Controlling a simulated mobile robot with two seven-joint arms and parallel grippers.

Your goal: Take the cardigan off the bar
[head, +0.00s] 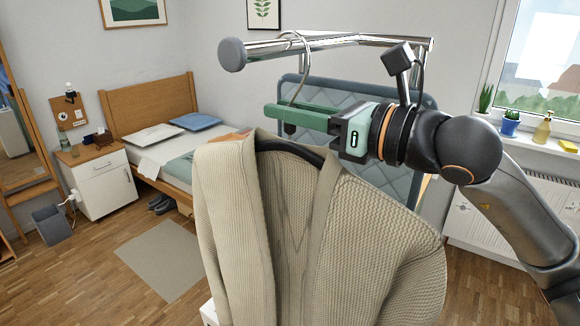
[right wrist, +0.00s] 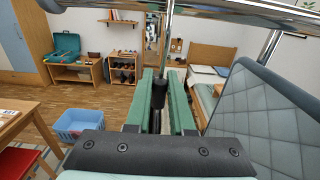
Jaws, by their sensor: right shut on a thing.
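The beige knitted cardigan (head: 335,235) hangs on a black hanger (head: 290,148) in the middle of the head view, below the bar. The hanger's thin metal hook (head: 308,62) curves up to the chrome bar (head: 330,42) and appears to be over it. My right gripper (head: 285,113) comes in from the right, just above the cardigan's collar. Its green fingers, also in the right wrist view (right wrist: 161,88), are shut on the hanger's black neck (right wrist: 157,92). My left gripper is not in view.
A quilted blue-grey panel (head: 400,190) stands close behind the gripper. A bed (head: 185,145) and a white bedside cabinet (head: 103,187) are at the left. A blue basket (right wrist: 80,125) sits on the floor. Open wooden floor lies around the grey rug (head: 165,258).

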